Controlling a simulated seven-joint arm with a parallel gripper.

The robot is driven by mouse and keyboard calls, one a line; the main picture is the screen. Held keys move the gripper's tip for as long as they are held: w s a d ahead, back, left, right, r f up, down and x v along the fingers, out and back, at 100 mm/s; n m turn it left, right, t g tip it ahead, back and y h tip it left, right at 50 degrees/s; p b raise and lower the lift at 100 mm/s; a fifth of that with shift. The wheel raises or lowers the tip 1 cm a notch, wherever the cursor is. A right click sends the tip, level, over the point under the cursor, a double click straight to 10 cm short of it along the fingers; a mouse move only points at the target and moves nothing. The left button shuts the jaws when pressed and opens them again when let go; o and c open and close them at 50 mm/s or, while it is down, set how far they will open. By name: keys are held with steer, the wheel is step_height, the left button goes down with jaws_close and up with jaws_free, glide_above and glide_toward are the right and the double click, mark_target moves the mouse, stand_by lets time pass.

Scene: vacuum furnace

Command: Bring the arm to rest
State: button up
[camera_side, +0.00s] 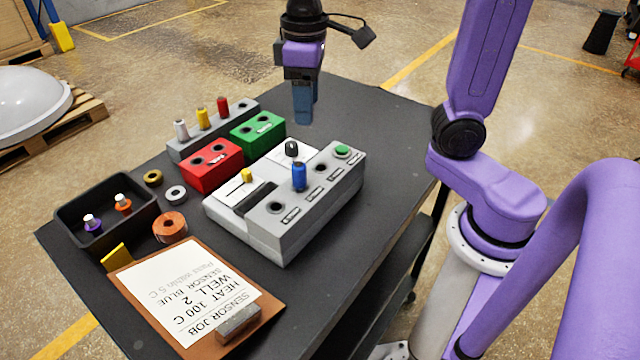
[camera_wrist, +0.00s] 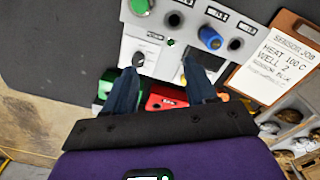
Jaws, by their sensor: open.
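My gripper (camera_side: 303,108) hangs above the back part of the black table (camera_side: 390,118), behind the furnace unit and clear of everything. Its blue fingers also show in the wrist view (camera_wrist: 166,92), apart with nothing between them. The grey and white furnace unit (camera_side: 335,197) sits mid-table with a row of wells, a green button (camera_side: 343,151), a dark knob (camera_side: 292,148) and a yellow slider (camera_side: 246,175). A blue sensor (camera_side: 299,177) stands upright in one of its wells; it also shows in the wrist view (camera_wrist: 210,38).
Red (camera_side: 210,166) and green (camera_side: 258,131) blocks and a grey rack (camera_side: 184,147) with white, yellow and red pieces stand behind the unit. A black tray (camera_side: 65,208) holds purple and orange pieces. A clipboard (camera_side: 274,303) lies in front. The table's back right is clear.

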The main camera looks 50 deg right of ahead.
steer(key=s+d+f+n, duration=0.1)
steer(key=s+f+n, duration=0.2)
steer(key=s, duration=0.6)
steer(key=s+d+f+n, duration=0.2)
steer(key=s+f, duration=0.3)
steer(key=s, duration=0.4)
steer(key=shift+d+f+n+y, duration=0.15)
steer(key=shift+f+n+y, duration=0.2)
steer(key=shift+n, duration=0.55)
